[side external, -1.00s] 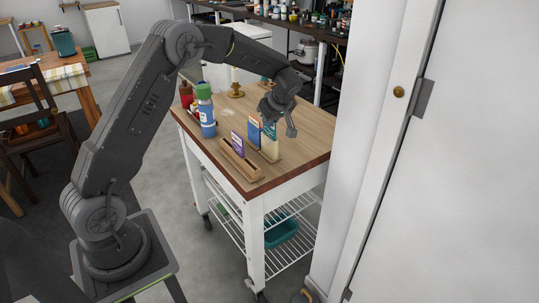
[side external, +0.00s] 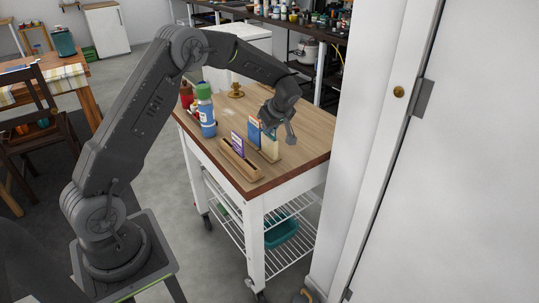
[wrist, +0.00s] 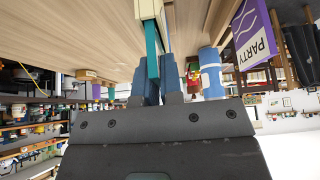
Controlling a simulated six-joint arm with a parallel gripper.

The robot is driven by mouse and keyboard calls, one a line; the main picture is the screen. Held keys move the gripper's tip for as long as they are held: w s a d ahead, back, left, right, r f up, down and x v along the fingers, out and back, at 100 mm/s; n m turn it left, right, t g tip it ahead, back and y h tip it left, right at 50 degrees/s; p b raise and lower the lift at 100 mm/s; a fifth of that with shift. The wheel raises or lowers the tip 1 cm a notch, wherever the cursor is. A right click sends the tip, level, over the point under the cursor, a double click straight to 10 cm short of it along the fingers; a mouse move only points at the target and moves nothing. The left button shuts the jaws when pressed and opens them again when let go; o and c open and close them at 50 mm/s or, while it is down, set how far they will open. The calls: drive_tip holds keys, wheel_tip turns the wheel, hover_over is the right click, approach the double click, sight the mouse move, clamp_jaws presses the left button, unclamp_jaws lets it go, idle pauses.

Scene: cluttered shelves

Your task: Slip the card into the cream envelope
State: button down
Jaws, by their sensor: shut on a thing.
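My gripper (wrist: 158,88) is shut on the teal card (wrist: 152,52), which stands edge-on between the fingers in the wrist view. The cream envelope (side external: 269,149) stands upright on the trolley top in the side view, under my gripper (side external: 277,127). In the wrist view the card's far end meets the mouth of the cream envelope (wrist: 149,9) and seems to be partly in it. How deep it goes is hidden. A blue envelope (side external: 254,132) stands close beside the cream one.
A wooden holder (side external: 241,162) with a purple card (side external: 237,142) marked PARTY stands left of the envelopes. The front right of the trolley top (side external: 305,145) is clear.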

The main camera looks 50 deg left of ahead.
drive_tip(key=shift+f, duration=0.65)
drive_tip(key=c, duration=1.4)
unclamp_jaws()
drive_tip(key=shift+f, duration=0.15)
drive_tip(key=shift+o, duration=1)
drive_tip(key=v, duration=1.3)
drive_tip(key=shift+r, duration=0.35)
drive_tip(key=shift+d+r, duration=0.25)
drive_tip(key=shift+r, duration=0.05)
drive_tip(key=s+d+r+m+t+h, duration=0.1)
drive_tip(key=s+d+r+m, duration=0.3)
drive_tip(key=s, duration=0.3)
drive_tip(key=s+d+r+m+t+h, duration=0.2)
drive_tip(key=s+d+r+m, duration=0.2)
drive_tip(key=s+r, duration=0.15)
drive_tip(key=s+d+f+m+t+h, duration=0.1)
drive_tip(key=s+d+m, duration=0.2)
drive_tip(key=s, duration=0.6)
drive_tip(key=s+d+f+m+t+h, duration=0.1)
drive_tip(key=s+d+f+m+h, duration=0.1)
drive_tip(key=s+m, duration=0.5)
drive_tip(key=shift+s+d+t, duration=0.3)
drive_tip(key=shift+s+d, duration=0.55)
drive_tip(key=shift+d, duration=0.05)
